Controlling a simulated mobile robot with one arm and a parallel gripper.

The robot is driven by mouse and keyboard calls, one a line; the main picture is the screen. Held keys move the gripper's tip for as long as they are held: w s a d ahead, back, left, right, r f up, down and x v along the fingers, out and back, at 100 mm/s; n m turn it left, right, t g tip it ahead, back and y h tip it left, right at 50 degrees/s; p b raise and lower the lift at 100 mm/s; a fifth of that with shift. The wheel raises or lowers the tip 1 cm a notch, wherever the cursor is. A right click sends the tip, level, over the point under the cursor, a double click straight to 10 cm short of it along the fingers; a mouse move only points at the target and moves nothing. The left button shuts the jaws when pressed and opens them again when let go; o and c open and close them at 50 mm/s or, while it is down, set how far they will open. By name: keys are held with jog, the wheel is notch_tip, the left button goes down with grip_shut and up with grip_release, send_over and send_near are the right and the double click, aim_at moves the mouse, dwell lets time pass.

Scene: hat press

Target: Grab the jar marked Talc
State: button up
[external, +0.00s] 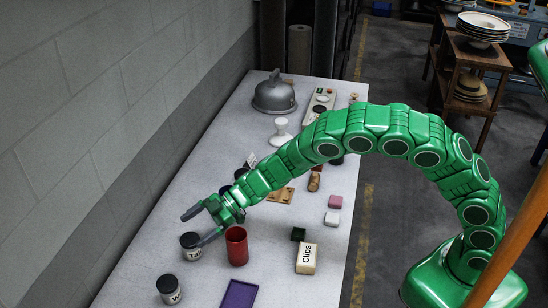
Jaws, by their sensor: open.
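The Talc jar (190,246) is a small white jar with a dark lid. It stands upright on the table, and its label is partly cut off, reading "Tal". My gripper (192,228) is open, with its two dark fingers reaching left over and beside the jar. The lower finger's tip is close to the jar's right side; I cannot tell if it touches. Nothing shows between the fingers clearly held.
A red cup (237,246) stands just right of the jar. A similar jar marked "W" (170,290) stands in front. A wall (90,110) runs along the left.

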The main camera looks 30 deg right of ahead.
aim_at(196, 237)
jog(key=shift+f, duration=0.5)
jog(key=f, duration=0.1)
jog(key=a+f, duration=0.1)
jog(key=f, duration=0.1)
jog(key=shift+a, duration=0.25)
jog(key=shift+a+f, duration=0.25)
jog(key=shift+a, duration=0.4)
jog(key=c, duration=1.2)
